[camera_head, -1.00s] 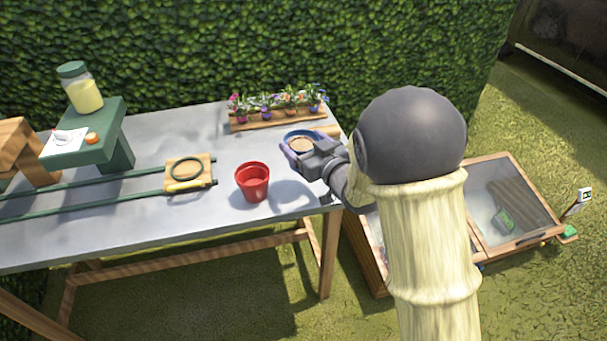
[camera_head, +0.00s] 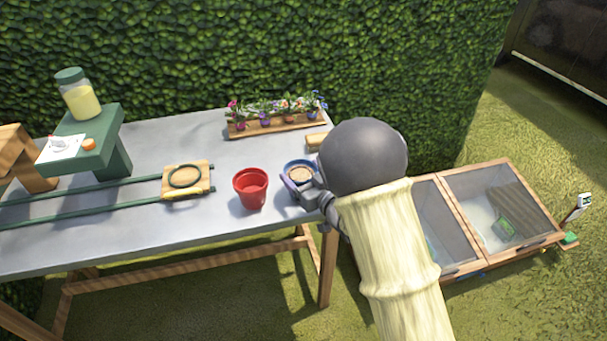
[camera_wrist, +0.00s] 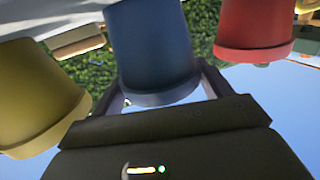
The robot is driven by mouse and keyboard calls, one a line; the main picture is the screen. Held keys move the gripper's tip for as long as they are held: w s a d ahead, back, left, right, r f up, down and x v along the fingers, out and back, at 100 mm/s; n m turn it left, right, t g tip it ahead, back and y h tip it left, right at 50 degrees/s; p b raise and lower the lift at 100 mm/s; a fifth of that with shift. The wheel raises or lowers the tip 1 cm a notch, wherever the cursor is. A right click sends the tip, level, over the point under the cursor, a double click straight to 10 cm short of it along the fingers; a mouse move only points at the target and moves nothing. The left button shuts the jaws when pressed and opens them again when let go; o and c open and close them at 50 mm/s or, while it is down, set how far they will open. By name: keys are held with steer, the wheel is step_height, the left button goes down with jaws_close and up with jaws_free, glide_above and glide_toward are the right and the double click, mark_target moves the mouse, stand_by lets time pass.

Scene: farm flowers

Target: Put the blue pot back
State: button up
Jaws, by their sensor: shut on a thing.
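The blue pot (camera_head: 291,163), with brown soil inside, is upright at the right end of the table, just right of the red pot (camera_head: 251,190). My gripper (camera_head: 300,181) is shut on the blue pot, a finger on either side. In the wrist view, which is upside down, the blue pot (camera_wrist: 155,50) is between my fingers, with the red pot (camera_wrist: 253,28) and a yellow pot (camera_wrist: 35,95) on either side. The yellow pot is hidden in the head view. I cannot tell whether the blue pot's base touches the table.
A wooden flower tray (camera_head: 275,126) stands at the back of the table (camera_head: 130,218), near a small wooden block (camera_head: 316,141). A board with a ring (camera_head: 187,178) lies left of the red pot. A glass-topped cold frame (camera_head: 500,215) stands on the grass at right.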

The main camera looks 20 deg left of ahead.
steer(key=o, duration=1.2)
steer(key=shift+o, duration=0.2)
steer(key=v, duration=1.2)
steer(key=shift+b, duration=0.4)
